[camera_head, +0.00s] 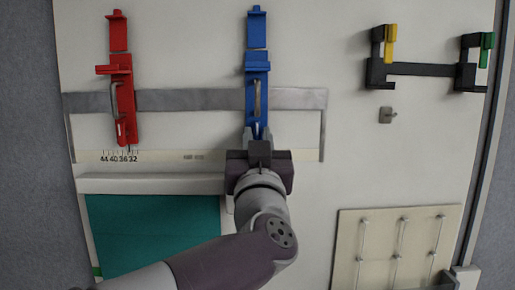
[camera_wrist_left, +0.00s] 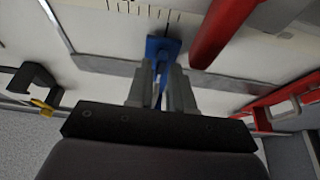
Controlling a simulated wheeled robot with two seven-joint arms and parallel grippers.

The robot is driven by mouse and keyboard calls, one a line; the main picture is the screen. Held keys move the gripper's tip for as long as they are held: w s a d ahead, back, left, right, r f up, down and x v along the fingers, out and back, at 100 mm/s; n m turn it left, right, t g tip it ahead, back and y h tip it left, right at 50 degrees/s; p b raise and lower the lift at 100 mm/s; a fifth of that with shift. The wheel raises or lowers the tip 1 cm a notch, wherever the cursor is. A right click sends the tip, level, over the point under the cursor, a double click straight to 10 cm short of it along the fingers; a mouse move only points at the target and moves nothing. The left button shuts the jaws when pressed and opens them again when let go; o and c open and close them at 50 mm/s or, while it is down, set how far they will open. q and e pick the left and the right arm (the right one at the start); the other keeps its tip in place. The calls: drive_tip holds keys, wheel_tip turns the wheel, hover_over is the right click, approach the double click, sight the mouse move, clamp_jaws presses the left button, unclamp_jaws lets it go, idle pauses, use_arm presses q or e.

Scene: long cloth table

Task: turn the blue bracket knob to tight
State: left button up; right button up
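The blue bracket (camera_head: 257,62) stands upright on the pale board, over the grey metal strip, with a metal handle on its front. My left gripper (camera_head: 258,132) is at the bracket's lower end and hides its lowest part, where the knob cannot be made out. In the left wrist view the fingers of my left gripper (camera_wrist_left: 162,85) are close together with a narrow gap. Blue shows in the gap, and the blue bracket's end (camera_wrist_left: 161,44) shows beyond the tips. Whether the fingers press on it cannot be told. My right gripper is not in clear view.
A similar red bracket (camera_head: 120,80) stands to the left, above a printed scale (camera_head: 120,157). Black holders with a yellow clip (camera_head: 390,44) and a green clip (camera_head: 486,52) are at upper right. A small hook (camera_head: 387,115), a rodded panel (camera_head: 395,250) and a teal area (camera_head: 150,235) lie around.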

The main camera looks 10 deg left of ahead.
use_arm(q)
drive_tip(key=b+v, duration=0.6)
drive_tip(key=v, duration=0.6)
drive_tip(key=shift+s, duration=0.3)
drive_tip(key=shift+d, duration=0.1)
drive_tip(key=w+d+f+m+g+h, duration=0.2)
drive_tip(key=d+f+m+g+h, duration=0.2)
drive_tip(key=d+f+m+h, duration=0.55)
drive_tip(key=d+f+n+g+h, duration=0.1)
drive_tip(key=d+f+g+h, duration=0.15)
drive_tip(key=f, duration=0.65)
drive_tip(key=d+f+g+h, duration=0.15)
drive_tip(key=f+g, duration=0.25)
drive_tip(key=f, duration=0.4)
drive_tip(key=s+a+f+n+g+y, duration=0.1)
drive_tip(key=a+f+g+y, duration=0.2)
drive_tip(key=f, duration=0.5)
drive_tip(key=s+a+f+n+g+y, duration=0.1)
drive_tip(key=s+a+f+g, duration=0.1)
drive_tip(key=a+f, duration=0.4)
drive_tip(key=s+a+f+n+g+y, duration=0.3)
drive_tip(key=s+a+f+g, duration=0.2)
drive_tip(key=a+f, duration=0.6)
drive_tip(key=shift+s+a, duration=0.7)
drive_tip(key=shift+s, duration=0.15)
